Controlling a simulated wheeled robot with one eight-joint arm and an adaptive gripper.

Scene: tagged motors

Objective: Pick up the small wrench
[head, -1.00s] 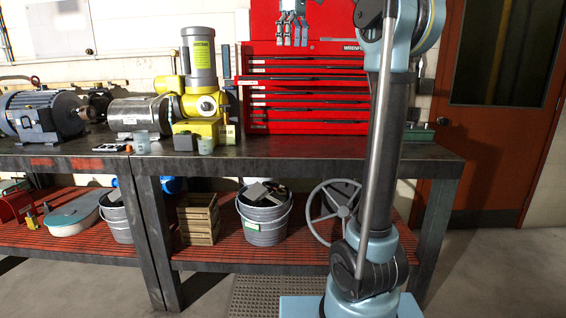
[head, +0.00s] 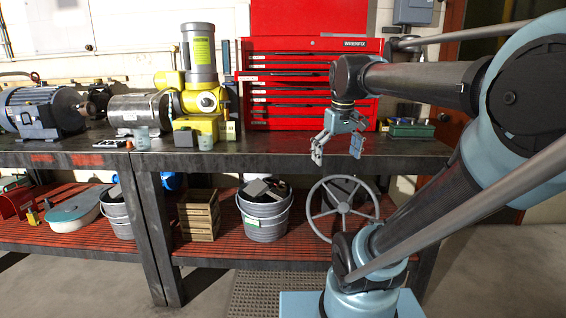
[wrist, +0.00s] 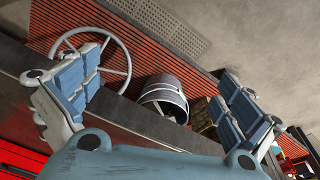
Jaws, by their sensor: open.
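My gripper (head: 337,152) is open and empty, its fingers pointing down in front of the workbench's front edge in the head view. In the wrist view its two blue-padded fingers (wrist: 160,72) are spread wide with nothing between them. I cannot make out a small wrench in either view. The workbench (head: 270,162) has a dark metal top. The red tool chest (head: 300,30) stands on it behind my gripper, and a green tray (head: 411,131) with small unclear items is at its right end.
A yellow and grey motor unit (head: 201,60) and a blue-grey motor (head: 40,112) stand on the left of the bench. The lower shelf holds a metal bucket (head: 263,222), a wooden crate (head: 198,222) and a handwheel (head: 316,213). The bench top before the chest is mostly clear.

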